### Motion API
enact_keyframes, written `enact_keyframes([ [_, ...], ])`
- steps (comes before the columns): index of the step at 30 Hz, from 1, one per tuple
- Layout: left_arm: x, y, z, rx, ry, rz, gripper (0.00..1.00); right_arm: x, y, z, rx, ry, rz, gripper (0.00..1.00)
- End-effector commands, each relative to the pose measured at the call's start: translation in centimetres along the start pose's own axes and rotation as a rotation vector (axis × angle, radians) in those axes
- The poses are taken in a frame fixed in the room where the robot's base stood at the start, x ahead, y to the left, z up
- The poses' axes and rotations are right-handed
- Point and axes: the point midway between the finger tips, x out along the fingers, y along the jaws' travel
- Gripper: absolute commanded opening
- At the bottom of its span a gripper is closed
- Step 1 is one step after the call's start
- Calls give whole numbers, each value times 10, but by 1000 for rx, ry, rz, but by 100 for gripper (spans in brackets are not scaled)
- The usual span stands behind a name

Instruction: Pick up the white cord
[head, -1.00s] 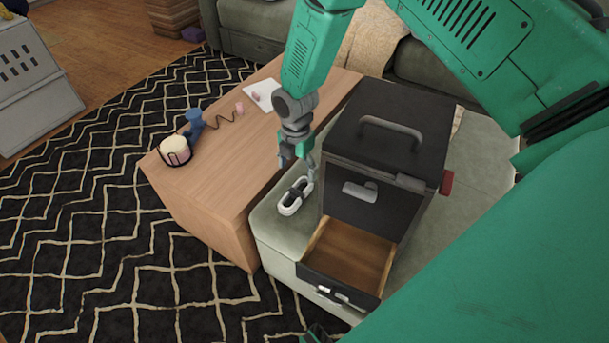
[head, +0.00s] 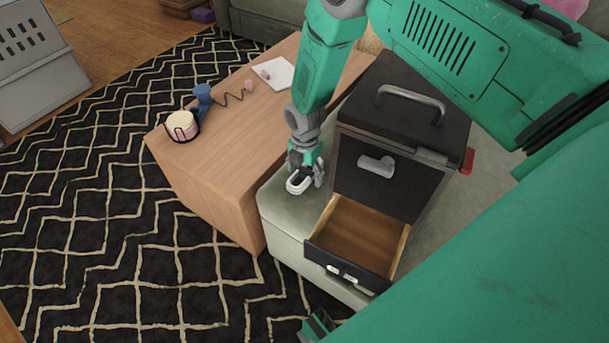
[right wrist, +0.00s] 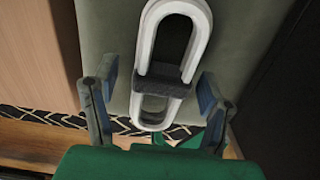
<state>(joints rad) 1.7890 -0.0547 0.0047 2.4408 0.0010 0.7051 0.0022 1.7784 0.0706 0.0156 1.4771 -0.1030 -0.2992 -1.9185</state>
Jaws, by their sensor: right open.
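The white cord (head: 298,186) is a bundled loop with a dark band round its middle, lying on the green sofa seat beside the open-drawer box. My right gripper (head: 305,173) is directly over it and hides part of it in the head view. In the right wrist view, the cord (right wrist: 146,45) runs lengthwise between the two spread fingers of the right gripper (right wrist: 158,84). Gaps show between the cord and both fingers, so the gripper is open and empty.
A black box (head: 385,115) with a top handle stands close right of the cord. Its wooden-lined drawer (head: 358,235) is pulled out and empty. A wooden table (head: 225,150) is close on the left, holding a blue object (head: 202,96) and a round pinkish container (head: 181,125).

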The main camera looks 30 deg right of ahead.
Motion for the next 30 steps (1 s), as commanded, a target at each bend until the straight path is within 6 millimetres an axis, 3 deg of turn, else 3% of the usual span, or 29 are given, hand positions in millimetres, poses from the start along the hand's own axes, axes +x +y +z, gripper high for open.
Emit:
enact_keyframes([
  [3, -1, 0, 0, 0, 0, 0, 72, -1, 0, 0, 1, 0, 1, 64],
  [7, -1, 0, 0, 0, 0, 0, 72, -1, 0, 0, 1, 1, 1, 18],
  [8, -1, 0, 0, 0, 0, 0, 72, -1, 0, 0, 1, 1, 1, 13],
  [19, -4, 0, 0, 0, 0, 0, 72, -10, 1, 1, 1, 0, 2, 13],
  [30, -28, 0, -2, 0, 0, 0, 72, -81, 1, 1, 1, 0, 3, 13],
])
